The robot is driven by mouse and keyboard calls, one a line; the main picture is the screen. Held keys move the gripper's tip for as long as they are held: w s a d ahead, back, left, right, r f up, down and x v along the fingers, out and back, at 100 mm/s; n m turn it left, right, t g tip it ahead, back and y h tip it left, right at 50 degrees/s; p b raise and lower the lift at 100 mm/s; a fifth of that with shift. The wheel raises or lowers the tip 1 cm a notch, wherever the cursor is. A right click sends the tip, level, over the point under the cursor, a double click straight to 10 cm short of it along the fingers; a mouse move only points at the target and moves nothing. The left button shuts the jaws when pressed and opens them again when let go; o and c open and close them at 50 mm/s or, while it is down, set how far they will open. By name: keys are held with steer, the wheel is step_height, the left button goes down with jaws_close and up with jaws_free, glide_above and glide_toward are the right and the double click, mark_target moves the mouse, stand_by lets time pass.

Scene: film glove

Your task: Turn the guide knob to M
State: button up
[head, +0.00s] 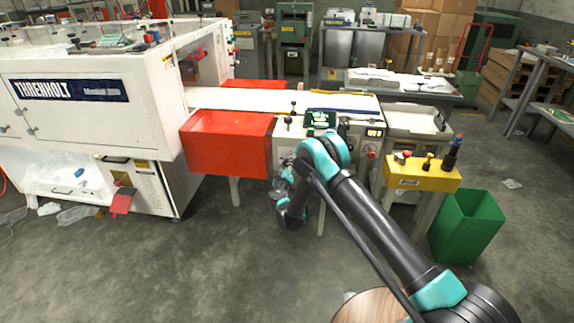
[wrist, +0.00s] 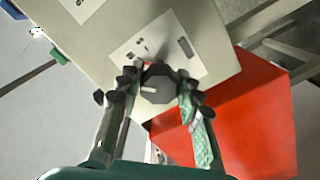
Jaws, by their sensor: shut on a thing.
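The guide knob (wrist: 156,84) is dark and faceted, with a short pale mark on its face, in the middle of the wrist view. It sits on a white label plate (wrist: 150,45) on a pale machine panel; the plate's small markings are too small to read. My gripper (wrist: 158,92) has one finger on each side of the knob and is shut on it. In the head view my gripper (head: 284,183) is by the front of the white machine's conveyor section, partly hidden by my arm; the knob cannot be made out there.
A red bin (head: 226,145) hangs close left of my gripper; its red side (wrist: 245,120) also shows in the wrist view. A yellow button box (head: 421,178) and green bin (head: 466,228) stand to the right. The grey floor in front is mostly clear.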

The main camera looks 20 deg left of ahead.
steer(key=shift+m, duration=0.7)
steer(key=o, duration=1.2)
steer(key=shift+c, duration=0.2)
steer(key=v, duration=0.7)
steer(key=shift+s, duration=0.25)
steer(key=shift+d, duration=0.1)
